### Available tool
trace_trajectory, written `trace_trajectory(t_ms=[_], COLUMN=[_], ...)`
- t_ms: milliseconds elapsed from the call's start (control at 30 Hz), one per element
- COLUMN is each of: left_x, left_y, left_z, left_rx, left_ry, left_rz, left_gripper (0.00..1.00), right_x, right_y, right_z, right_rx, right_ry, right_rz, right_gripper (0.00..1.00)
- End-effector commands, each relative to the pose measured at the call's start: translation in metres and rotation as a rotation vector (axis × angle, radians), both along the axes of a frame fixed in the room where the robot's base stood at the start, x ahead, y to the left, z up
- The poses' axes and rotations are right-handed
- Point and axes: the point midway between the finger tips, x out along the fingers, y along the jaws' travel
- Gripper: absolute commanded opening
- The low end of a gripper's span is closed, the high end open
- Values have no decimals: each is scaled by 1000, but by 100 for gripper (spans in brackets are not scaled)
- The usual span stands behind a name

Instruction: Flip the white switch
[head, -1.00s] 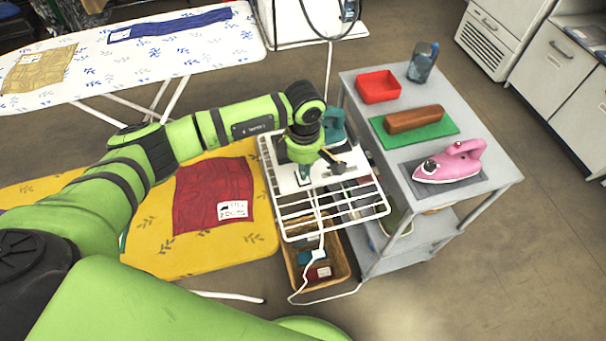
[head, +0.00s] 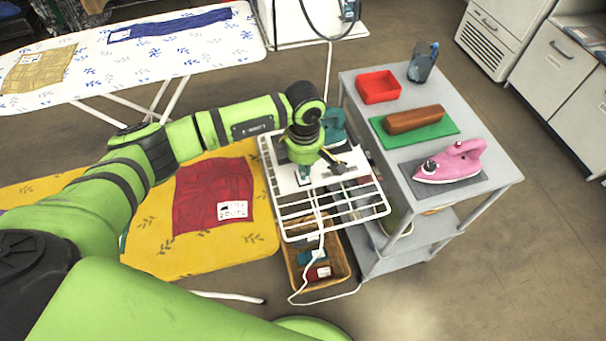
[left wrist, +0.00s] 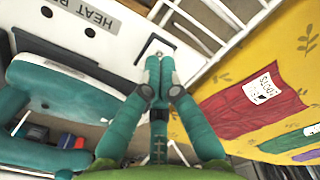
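My left gripper (head: 304,176) is over the white panel (head: 284,176) at the end of the wire rack. In the left wrist view its teal fingers (left wrist: 160,68) are together, with no object visible between them. The fingertips point at a small pale fitting (left wrist: 155,47) on the white panel, which looks like the white switch. I cannot tell whether they touch it, nor which way it is set. The panel carries a "HEAT R…" label (left wrist: 90,15), partly cut off. My right gripper is not in view.
A teal iron (head: 333,124) is beside my left gripper. The wire rack (head: 330,211) has a basket (head: 337,273) and a white cord below it. A grey cart (head: 484,199) at right holds a pink iron (head: 452,162). A yellow ironing board (head: 200,255) lies left.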

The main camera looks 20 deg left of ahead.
Motion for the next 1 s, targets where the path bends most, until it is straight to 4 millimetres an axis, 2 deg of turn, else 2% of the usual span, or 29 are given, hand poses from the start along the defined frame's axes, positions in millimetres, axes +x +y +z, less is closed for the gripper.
trace_trajectory(t_ms=[1000], left_x=[0], left_y=[0], left_z=[-16], left_rx=[0], left_ry=[0], left_rz=[0], left_gripper=[0], right_x=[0], right_y=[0], right_z=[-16], right_rx=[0], right_ry=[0], right_rz=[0], right_gripper=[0])
